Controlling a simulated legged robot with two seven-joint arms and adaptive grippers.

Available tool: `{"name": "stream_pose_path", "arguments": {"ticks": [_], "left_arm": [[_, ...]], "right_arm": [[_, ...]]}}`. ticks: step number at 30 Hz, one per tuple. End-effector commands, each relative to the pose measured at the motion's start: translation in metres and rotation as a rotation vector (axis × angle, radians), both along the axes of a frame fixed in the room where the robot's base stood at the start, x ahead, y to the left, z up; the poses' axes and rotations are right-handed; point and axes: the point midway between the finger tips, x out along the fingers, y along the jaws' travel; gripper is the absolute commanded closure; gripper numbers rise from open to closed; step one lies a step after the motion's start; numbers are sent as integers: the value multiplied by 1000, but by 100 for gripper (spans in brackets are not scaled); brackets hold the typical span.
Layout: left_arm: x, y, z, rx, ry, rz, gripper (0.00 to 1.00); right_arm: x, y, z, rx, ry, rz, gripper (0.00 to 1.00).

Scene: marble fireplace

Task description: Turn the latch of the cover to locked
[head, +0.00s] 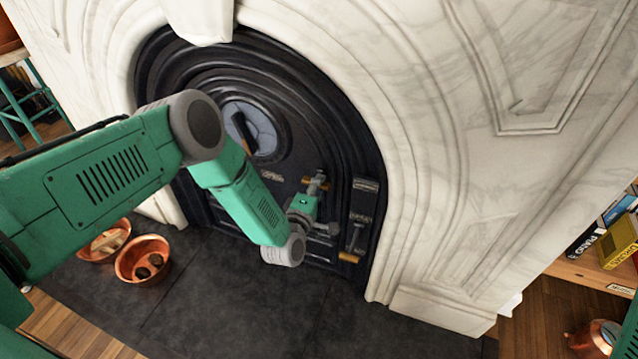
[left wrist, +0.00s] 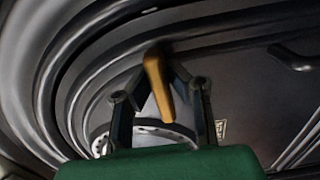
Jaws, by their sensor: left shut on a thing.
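My left gripper (head: 317,184) is at the right side of the cover, shut on a brass-coloured latch handle (left wrist: 158,85). In the left wrist view the handle stands between the two dark fingers (left wrist: 161,95), tilted slightly from upright. In the head view the gripper and wrist hide most of the latch, so its exact turn is hard to read. My right gripper is out of view.
Copper bowls (head: 143,260) stand on the dark hearth at left. A bookshelf (head: 590,268) is at right. White marble (head: 420,130) surrounds the cover.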

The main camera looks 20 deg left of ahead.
Motion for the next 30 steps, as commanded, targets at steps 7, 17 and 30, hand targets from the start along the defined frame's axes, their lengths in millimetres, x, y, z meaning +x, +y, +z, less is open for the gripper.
{"name": "stream_pose_path", "arguments": {"ticks": [7,17,30], "left_arm": [[3,2,3,3,-9,4,66],[-10,2,0,2,-1,2,66],[-97,5,2,1,-3,3,66]], "right_arm": [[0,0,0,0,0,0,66],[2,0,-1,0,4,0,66],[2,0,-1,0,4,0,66]]}}
